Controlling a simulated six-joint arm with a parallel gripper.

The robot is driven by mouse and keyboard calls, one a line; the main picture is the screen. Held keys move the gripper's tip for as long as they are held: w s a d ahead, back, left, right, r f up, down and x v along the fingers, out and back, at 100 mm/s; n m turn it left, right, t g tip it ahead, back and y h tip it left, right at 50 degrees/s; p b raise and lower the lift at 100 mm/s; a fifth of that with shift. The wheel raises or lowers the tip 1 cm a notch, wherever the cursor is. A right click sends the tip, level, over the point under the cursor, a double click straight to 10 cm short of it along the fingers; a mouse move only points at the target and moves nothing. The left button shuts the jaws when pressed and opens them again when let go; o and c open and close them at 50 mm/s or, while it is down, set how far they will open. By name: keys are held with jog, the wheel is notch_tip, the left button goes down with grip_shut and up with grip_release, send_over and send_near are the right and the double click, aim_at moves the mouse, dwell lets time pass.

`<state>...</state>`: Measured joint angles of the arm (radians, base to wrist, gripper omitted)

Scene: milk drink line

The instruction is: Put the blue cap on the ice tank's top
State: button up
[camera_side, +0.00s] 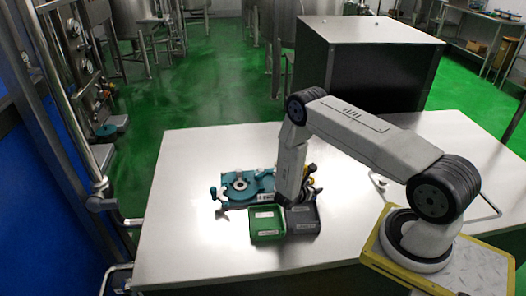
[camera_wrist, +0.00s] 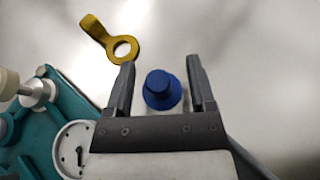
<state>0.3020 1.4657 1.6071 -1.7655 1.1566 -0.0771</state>
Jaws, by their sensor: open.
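In the wrist view the blue cap (camera_wrist: 160,90) lies between the two fingers of my gripper (camera_wrist: 161,85). The fingers are open, with a gap on each side of the cap. A small pale piece shows under or beside the cap. In the side view my gripper is mostly hidden by my own arm, and the cap cannot be made out. The teal fixture (camera_side: 240,187) on the table has a round ring on top; it also shows in the wrist view (camera_wrist: 35,135). I cannot tell which part is the ice tank.
A yellow ring with a tab (camera_wrist: 122,48) lies just beyond my left finger. A white dial (camera_wrist: 72,148) sits by the teal fixture. A green tray (camera_side: 267,236) and a dark grey tray (camera_side: 303,228) stand in front. The table's left side (camera_side: 185,230) is clear.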

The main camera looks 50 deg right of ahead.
jog(key=v, duration=1.2)
jog(key=shift+w+r, duration=0.1)
jog(key=shift+r, duration=0.05)
jog(key=shift+r, duration=0.1)
jog(key=s+a+r+m+t+y, duration=0.1)
jog(key=s+a+r+m+y, duration=0.2)
jog(key=a+r+m+y, duration=0.3)
jog(key=s+a+r+m+t+y, duration=0.2)
jog(key=s+a+r+m+y, duration=0.2)
jog(key=r, duration=1.2)
jog(key=a+m+y, duration=0.3)
jog(key=a+m, duration=0.3)
jog(key=m, duration=0.1)
jog(key=shift+r+t, duration=0.3)
jog(key=shift+r, duration=0.05)
